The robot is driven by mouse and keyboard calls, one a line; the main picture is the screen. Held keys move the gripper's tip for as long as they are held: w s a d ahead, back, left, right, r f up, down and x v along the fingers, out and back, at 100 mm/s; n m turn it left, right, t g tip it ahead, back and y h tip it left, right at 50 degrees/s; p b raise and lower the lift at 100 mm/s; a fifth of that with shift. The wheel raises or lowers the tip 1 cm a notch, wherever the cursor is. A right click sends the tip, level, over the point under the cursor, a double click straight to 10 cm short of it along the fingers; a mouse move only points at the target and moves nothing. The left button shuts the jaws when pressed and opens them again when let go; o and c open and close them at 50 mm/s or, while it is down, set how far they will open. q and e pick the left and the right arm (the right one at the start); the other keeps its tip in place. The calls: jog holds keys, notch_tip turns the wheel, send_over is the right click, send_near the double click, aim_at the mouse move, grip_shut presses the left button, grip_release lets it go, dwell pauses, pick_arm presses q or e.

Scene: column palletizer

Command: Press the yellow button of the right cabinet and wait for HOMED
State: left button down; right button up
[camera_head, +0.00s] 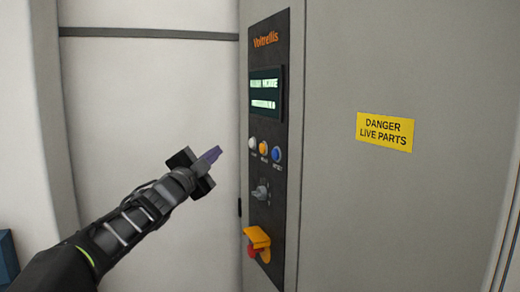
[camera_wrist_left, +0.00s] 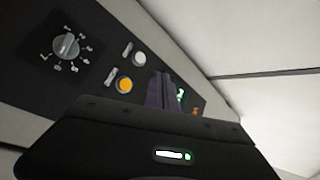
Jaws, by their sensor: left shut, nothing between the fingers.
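The cabinet's dark control panel (camera_head: 266,190) stands upright in the head view. Its yellow button (camera_head: 263,148) sits between a white button (camera_head: 252,143) and a blue button (camera_head: 277,154). A lit green display (camera_head: 265,93) is above them; its text is too blurred to read surely. My left gripper (camera_head: 212,154) is shut and empty, left of the buttons and apart from them in the picture. In the left wrist view the yellow button (camera_wrist_left: 124,85) and white button (camera_wrist_left: 138,59) show left of my fingers (camera_wrist_left: 160,90), which partly cover the display. My right gripper is not in view.
Below the buttons are a rotary knob (camera_head: 261,191) and a red switch under a yellow guard (camera_head: 256,240). A yellow danger sign (camera_head: 385,131) is on the grey cabinet door to the right. A pale wall (camera_head: 150,90) lies behind my left arm.

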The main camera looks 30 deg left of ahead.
aim_at(263, 149)
pick_arm(q)
jog(key=w+d+b, duration=0.4)
jog(key=w+d, duration=0.1)
jog(key=w, duration=0.2)
jog(key=shift+w+d, duration=0.15)
jog(key=shift+w, duration=0.2)
jog(key=shift+f, duration=0.1)
dwell(2.0)
jog(key=shift+w+d, duration=0.2)
jog(key=shift+w, duration=0.15)
jog(key=shift+w+d+b, duration=0.25)
jog(key=shift+w+b, duration=0.05)
dwell(0.7)
jog(key=shift+s+a, duration=0.1)
jog(key=shift+s, duration=0.05)
jog(key=shift+s+a+p, duration=0.3)
jog(key=shift+s+p, duration=0.1)
jog(key=shift+s, duration=0.1)
jog(key=shift+a, duration=0.1)
dwell(0.3)
